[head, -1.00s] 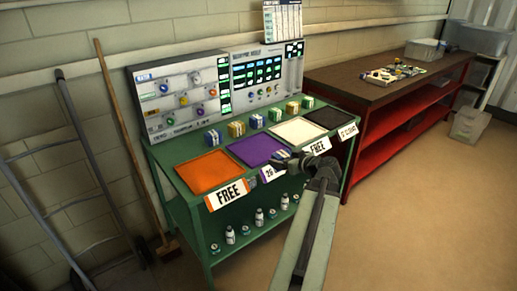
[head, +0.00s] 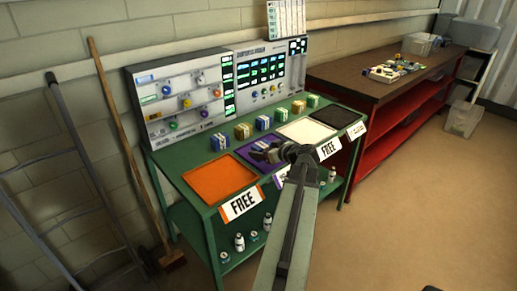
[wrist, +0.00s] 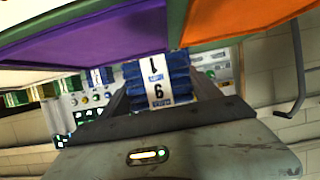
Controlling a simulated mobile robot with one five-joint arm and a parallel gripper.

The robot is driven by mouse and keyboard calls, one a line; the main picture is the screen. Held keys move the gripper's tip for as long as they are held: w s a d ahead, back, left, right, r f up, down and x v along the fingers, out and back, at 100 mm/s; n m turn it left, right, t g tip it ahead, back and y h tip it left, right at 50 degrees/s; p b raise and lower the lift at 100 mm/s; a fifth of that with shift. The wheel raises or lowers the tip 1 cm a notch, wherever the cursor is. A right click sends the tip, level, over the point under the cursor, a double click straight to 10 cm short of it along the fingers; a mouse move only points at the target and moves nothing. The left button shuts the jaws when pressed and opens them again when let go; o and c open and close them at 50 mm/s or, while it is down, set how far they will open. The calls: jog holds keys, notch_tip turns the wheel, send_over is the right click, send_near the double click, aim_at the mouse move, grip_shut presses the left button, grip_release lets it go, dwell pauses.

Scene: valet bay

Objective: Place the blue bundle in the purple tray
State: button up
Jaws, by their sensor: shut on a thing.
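My gripper (head: 268,153) is over the purple tray (head: 250,160) in the head view, with the arm reaching in from the front. In the wrist view my gripper (wrist: 157,92) is shut on a blue bundle (wrist: 135,78) with a white numbered band. The purple tray (wrist: 95,45) fills the upper left of that view, close beyond the bundle. I cannot tell whether the bundle touches the tray. In the head view the held bundle is small and mostly hidden by the gripper.
An orange tray (head: 220,179) is left of the purple one; a cream tray (head: 306,130) and a black tray (head: 337,115) are right. Behind stands a row of bundles, including a blue one (head: 219,140), before a control panel (head: 182,98). A red bench (head: 400,125) stands at right.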

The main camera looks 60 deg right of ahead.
jog(key=w+d, duration=0.4)
jog(key=w, duration=0.1)
jog(key=w+d+f, duration=0.1)
jog(key=w+d, duration=0.1)
jog(key=w, duration=0.1)
jog(key=shift+w+b, duration=0.1)
jog(key=shift+b, duration=0.25)
jog(key=f+b, duration=0.4)
jog(key=shift+w+d, duration=0.35)
jog(key=shift+w, duration=0.05)
jog(key=shift+r, duration=0.2)
jog(key=o, duration=1.5)
jog(key=shift+f, duration=0.1)
jog(key=shift+c, duration=0.2)
jog(key=shift+r+p, duration=0.2)
jog(key=shift+p, duration=0.1)
jog(key=p+v, duration=0.4)
jog(key=v, duration=0.7)
jog(key=shift+s+a+r, duration=0.1)
jog(key=shift+s, duration=0.4)
